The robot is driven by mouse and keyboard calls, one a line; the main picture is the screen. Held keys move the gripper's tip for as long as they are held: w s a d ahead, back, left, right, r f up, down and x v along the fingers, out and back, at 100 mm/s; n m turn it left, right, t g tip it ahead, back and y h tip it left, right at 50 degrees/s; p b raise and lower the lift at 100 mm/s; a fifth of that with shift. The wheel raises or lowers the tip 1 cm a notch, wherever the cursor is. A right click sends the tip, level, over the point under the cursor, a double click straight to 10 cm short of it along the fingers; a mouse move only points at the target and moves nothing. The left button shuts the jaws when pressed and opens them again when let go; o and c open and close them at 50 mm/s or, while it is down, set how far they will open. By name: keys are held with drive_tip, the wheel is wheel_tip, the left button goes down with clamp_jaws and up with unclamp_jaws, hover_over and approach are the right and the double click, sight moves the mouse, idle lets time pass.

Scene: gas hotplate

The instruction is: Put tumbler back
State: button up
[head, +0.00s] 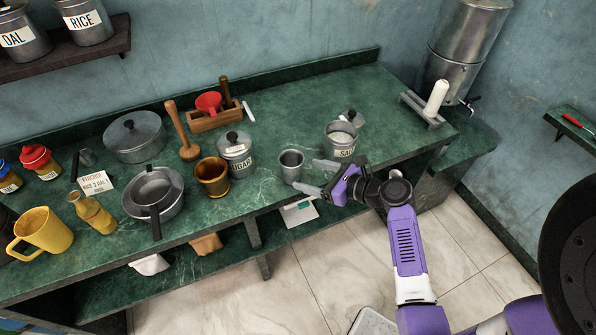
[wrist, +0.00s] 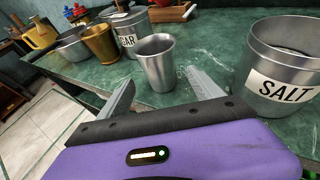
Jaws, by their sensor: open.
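The tumbler (head: 291,166) is a small plain steel cup. It stands upright on the green marble counter (head: 310,102), right of the sugar canister and left of the salt canister. My gripper (head: 311,176) is open at the counter's front edge, with its two fingers pointing toward the tumbler. In the wrist view the tumbler (wrist: 156,62) stands just beyond and between the open fingertips (wrist: 158,85). Nothing is held between the fingers. I cannot tell whether a finger touches the tumbler.
The salt canister (head: 340,141) stands close to one finger. The sugar canister (head: 235,155) and a brass cup (head: 212,177) stand left of the tumbler. A wooden rack (head: 215,120) with a red funnel is behind. A water dispenser (head: 462,50) is at the back right.

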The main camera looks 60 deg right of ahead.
drive_tip(key=v, duration=0.5)
drive_tip(key=s+a+f+n+g+h, duration=0.1)
drive_tip(key=s+a+f+n+g, duration=0.2)
drive_tip(key=a+n, duration=0.45)
drive_tip(key=s+a+f+n+h, duration=0.1)
drive_tip(key=s+a+f+n, duration=0.2)
drive_tip(key=s+a+n, duration=0.4)
drive_tip(key=s+a+r+n+t, duration=0.1)
drive_tip(key=s+a+r+n, duration=0.1)
drive_tip(key=a+r+n, duration=0.2)
drive_tip(key=s+a+r+n+t+y, duration=0.1)
drive_tip(key=s+a+r+n, duration=0.2)
drive_tip(key=r+n, duration=0.5)
drive_tip(key=s+a+r+n+t+y, duration=0.1)
drive_tip(key=s+a+r+n+t, duration=0.1)
drive_tip(key=r+n, duration=0.4)
drive_tip(key=s+a+n, duration=0.1)
drive_tip(key=a+n, duration=0.1)
drive_tip(key=n, duration=0.1)
drive_tip(key=shift+s+a+r, duration=0.2)
drive_tip(key=shift+a+r, duration=0.05)
drive_tip(key=shift+a, duration=0.15)
drive_tip(key=shift+f, duration=0.1)
drive_tip(key=shift+f+b, duration=0.3)
drive_tip(key=shift+b, duration=0.15)
